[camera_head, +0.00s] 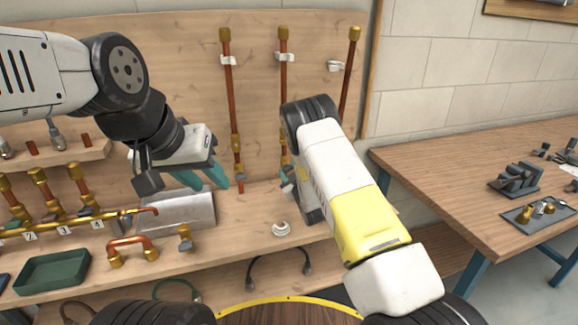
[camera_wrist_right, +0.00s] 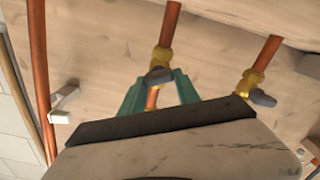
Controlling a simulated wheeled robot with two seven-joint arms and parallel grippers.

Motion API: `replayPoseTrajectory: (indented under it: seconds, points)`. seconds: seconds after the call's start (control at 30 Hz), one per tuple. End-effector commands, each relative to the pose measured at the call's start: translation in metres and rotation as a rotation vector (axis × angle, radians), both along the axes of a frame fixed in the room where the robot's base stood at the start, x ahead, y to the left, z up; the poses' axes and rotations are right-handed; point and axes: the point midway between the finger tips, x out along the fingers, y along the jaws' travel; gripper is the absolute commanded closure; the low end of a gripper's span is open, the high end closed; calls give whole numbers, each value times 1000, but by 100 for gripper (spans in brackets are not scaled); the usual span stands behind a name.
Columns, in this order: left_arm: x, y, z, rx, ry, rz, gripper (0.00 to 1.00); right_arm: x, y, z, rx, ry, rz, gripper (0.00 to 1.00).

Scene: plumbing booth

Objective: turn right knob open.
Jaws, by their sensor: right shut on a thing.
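My right gripper (camera_wrist_right: 158,84) has its teal fingers on either side of a small grey knob (camera_wrist_right: 158,76). The knob sits on a brass valve (camera_wrist_right: 162,57) of a copper pipe, the middle one of three on the wooden back panel. In the head view my right arm hides most of this gripper and the pipe's lower end. A second valve with a grey knob (camera_wrist_right: 263,98) is on the neighbouring pipe, apart from the fingers; in the head view that pipe (camera_head: 231,100) is the left one. My left gripper (camera_head: 207,178) is open and empty in front of the panel, left of the pipes.
A white ring (camera_head: 281,229), a bent copper piece (camera_head: 131,248) and a green tray (camera_head: 52,271) are on the bench. A brass manifold (camera_head: 70,225) with valves stands at the left. A wooden table (camera_head: 440,165) with small parts is at the right.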

Motion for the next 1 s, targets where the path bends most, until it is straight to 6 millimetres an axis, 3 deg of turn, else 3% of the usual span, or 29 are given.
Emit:
replayPoseTrajectory:
  seconds: [1.0]
  points:
    - [0, 0, 0, 0, 0, 0, 64, -2, 4, -6, -882, -285, 2, 100]
